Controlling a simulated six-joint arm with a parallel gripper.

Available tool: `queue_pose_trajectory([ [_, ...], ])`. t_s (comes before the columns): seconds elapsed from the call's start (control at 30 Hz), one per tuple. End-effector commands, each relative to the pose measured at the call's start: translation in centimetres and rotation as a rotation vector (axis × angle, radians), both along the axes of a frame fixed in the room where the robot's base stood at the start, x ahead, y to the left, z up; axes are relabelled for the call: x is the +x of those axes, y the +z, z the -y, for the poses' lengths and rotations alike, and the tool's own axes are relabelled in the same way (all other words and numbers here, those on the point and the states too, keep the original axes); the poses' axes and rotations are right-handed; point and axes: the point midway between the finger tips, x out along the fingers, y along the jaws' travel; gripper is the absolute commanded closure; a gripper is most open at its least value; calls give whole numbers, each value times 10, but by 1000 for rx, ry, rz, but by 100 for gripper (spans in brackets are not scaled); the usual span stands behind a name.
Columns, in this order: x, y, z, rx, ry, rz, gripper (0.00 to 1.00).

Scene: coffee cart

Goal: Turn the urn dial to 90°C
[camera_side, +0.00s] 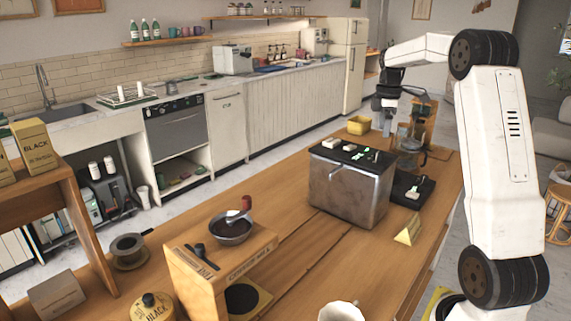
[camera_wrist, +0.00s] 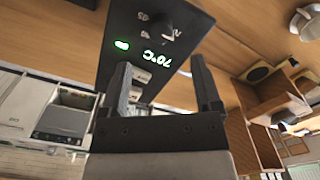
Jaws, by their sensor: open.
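In the wrist view a black control panel (camera_wrist: 117,45) shows a lit green readout (camera_wrist: 164,57) of 70°C and a green light (camera_wrist: 121,45). In the side view my gripper (camera_side: 384,104) hangs above the counter's far end.
A glass carafe (camera_side: 409,150) and a flat black unit (camera_side: 412,193) stand beside the metal box. A yellow container (camera_side: 358,125) is behind it. A wooden stand (camera_side: 212,275) with a bowl (camera_side: 230,231) is at the front left. The counter between them is mostly clear.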

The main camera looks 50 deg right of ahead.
Motion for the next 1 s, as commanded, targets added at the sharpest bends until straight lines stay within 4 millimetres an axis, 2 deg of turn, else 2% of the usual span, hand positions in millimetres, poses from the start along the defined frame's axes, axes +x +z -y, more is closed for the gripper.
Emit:
queue_pose_trajectory([
  [0.27,0,-23,-1,2,0,-1,19],
  [0.6,0,-63,-1,1,-1,-1,19],
  [0.8,0,-74,-1,-1,-1,1,19],
  [1.0,0,-76,0,-2,-1,1,19],
])
